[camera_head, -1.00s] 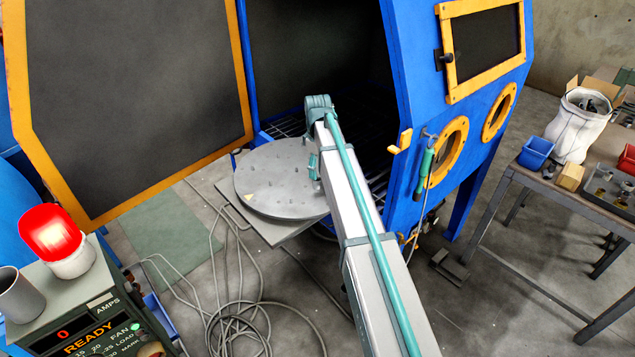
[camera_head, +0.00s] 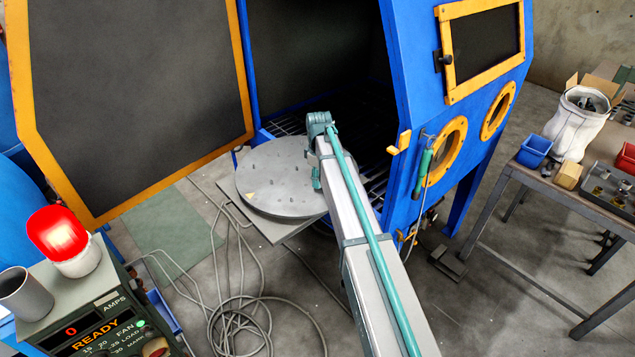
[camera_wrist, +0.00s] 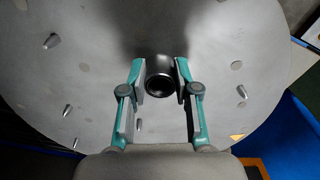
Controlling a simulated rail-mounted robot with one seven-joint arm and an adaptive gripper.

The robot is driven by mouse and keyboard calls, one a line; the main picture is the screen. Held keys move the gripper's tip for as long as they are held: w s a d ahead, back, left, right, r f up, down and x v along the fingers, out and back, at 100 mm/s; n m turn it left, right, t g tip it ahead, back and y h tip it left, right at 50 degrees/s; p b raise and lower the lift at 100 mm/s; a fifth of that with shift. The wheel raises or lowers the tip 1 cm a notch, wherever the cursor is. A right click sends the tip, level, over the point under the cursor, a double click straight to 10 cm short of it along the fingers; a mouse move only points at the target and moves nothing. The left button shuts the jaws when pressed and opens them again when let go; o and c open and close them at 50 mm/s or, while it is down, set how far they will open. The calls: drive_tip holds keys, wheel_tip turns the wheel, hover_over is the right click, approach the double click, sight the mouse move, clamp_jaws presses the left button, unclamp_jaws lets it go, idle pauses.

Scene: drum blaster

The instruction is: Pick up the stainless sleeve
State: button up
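A short metal tube with a dark open bore (camera_wrist: 160,78), which looks like the sleeve, stands on the round grey turntable (camera_wrist: 75,110) in the wrist view. My gripper (camera_wrist: 160,70) is open, with one teal finger on each side of the tube. The gaps look narrow, and I cannot tell whether either finger touches it. In the head view my arm reaches over the right edge of the turntable (camera_head: 262,203) and hides the gripper and tube. Another grey open cylinder (camera_head: 26,297) stands on the control box at lower left.
Several small pegs stick up from the turntable. The blue cabinet wall (camera_head: 410,75) is close to the right of my arm, and its open door (camera_head: 130,90) is on the left. A workbench (camera_head: 575,205) with bins stands at right.

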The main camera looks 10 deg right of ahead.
clamp_jaws()
drive_tip(key=shift+r, duration=0.2)
